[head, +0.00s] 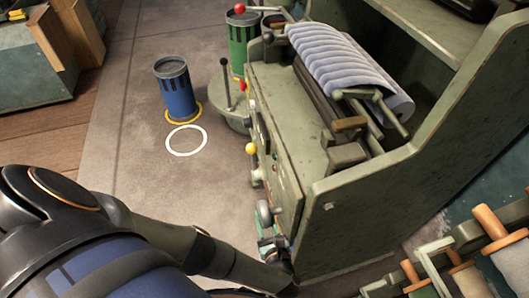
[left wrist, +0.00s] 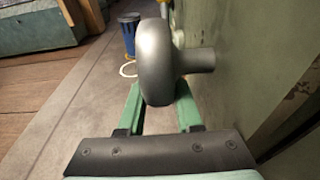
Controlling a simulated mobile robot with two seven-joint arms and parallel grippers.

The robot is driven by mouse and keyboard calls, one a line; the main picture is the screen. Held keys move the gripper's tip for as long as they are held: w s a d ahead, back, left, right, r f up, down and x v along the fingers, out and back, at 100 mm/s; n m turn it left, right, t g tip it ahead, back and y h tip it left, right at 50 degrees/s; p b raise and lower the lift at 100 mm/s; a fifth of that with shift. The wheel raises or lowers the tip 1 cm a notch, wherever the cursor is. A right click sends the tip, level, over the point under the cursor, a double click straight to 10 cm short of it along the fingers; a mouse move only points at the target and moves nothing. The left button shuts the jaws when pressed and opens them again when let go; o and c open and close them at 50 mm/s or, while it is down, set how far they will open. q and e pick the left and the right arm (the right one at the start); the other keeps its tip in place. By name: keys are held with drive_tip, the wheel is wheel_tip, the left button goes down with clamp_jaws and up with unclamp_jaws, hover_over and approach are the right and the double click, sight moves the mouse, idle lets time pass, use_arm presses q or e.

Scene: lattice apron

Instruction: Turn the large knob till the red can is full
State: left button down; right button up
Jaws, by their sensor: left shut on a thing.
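The large knob (left wrist: 157,62) is a smooth grey metal disc on a short stub, mounted on the side of the green machine (head: 355,200). It also shows in the head view (head: 264,212), low on the machine's left face. My left gripper (left wrist: 159,100) has its green fingers on either side of the knob and is shut on it. In the head view, my left gripper (head: 268,240) is partly hidden at the machine's lower corner. No red can is in view. A blue can (head: 175,92) and a green can (head: 241,45) stand on the left. My right gripper is out of view.
A white ring (head: 186,128) on the floor is empty; the blue can stands in a yellow ring (head: 168,117). A yellow-balled lever (head: 251,149) sits above the knob. A round green base (head: 222,105) with levers stands beside the machine. Wood-handled rollers (head: 490,222) are at lower right.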

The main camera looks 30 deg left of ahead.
use_arm(q)
drive_tip(key=shift+a+t+y+b, duration=0.15)
drive_tip(key=shift+t+y+b, duration=0.15)
drive_tip(key=shift+b, duration=0.05)
drive_tip(key=shift+w, duration=0.1)
idle(0.3)
drive_tip(key=c, duration=0.6)
unclamp_jaws()
